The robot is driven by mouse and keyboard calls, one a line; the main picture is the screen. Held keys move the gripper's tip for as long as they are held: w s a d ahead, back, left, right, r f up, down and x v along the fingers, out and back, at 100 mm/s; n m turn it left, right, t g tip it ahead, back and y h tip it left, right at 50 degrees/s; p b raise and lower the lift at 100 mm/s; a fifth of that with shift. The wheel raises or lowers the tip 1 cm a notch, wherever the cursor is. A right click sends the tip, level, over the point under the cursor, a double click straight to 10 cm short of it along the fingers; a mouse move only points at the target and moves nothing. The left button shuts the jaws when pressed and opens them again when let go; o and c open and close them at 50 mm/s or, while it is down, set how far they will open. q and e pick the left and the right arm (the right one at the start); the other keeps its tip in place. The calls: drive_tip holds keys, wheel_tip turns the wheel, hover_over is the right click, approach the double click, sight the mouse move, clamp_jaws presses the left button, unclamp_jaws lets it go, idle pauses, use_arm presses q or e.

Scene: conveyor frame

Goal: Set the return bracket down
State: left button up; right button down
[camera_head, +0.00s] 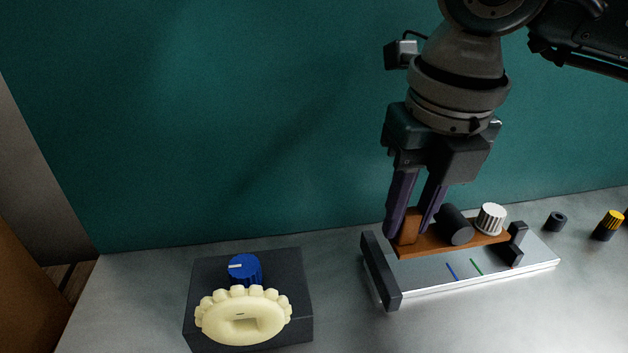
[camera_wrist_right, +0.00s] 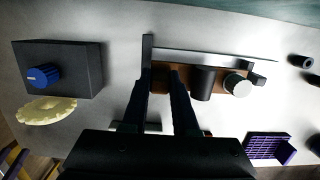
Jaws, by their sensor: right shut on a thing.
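The return bracket (camera_head: 431,246) is an orange-brown strip with an upright block at its left end, a dark cylinder (camera_head: 454,226) and a white ribbed roller (camera_head: 490,219). My right gripper (camera_head: 408,224) points down with its purple fingers shut on the block. The bracket lies over the back part of a silver conveyor frame (camera_head: 500,275) with dark end pieces. I cannot tell whether it touches the frame. In the right wrist view the fingers (camera_wrist_right: 161,76) reach the brown bracket (camera_wrist_right: 188,68), and its white roller (camera_wrist_right: 237,84) shows. My left gripper is not in view.
A dark box (camera_head: 295,300) with a blue knob (camera_head: 244,269) stands left, a cream toothed wheel (camera_head: 243,317) at its front. A small dark ring (camera_head: 555,221) and a yellow-capped part (camera_head: 609,224) lie right. A purple tray (camera_wrist_right: 268,149) shows in the right wrist view. A green wall stands behind.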

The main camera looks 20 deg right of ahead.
sight(401, 244)
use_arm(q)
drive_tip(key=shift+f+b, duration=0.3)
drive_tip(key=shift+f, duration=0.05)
use_arm(e)
drive_tip(key=shift+f, duration=2.4)
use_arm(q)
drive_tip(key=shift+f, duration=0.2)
use_arm(e)
drive_tip(key=shift+f, duration=0.2)
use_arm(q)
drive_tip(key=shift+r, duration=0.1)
use_arm(e)
drive_tip(key=c, duration=0.7)
unclamp_jaws()
drive_tip(key=shift+r, duration=0.1)
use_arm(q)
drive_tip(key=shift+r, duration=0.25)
use_arm(e)
drive_tip(key=shift+r, duration=0.3)
use_arm(q)
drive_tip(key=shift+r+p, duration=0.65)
drive_tip(key=shift+p, duration=0.15)
use_arm(e)
drive_tip(key=r, duration=0.4)
drive_tip(key=s+r, duration=0.1)
drive_tip(key=r, duration=0.6)
drive_tip(key=shift+s+a+r, duration=0.2)
drive_tip(key=shift+s+r, duration=0.1)
drive_tip(key=shift+s, duration=0.05)
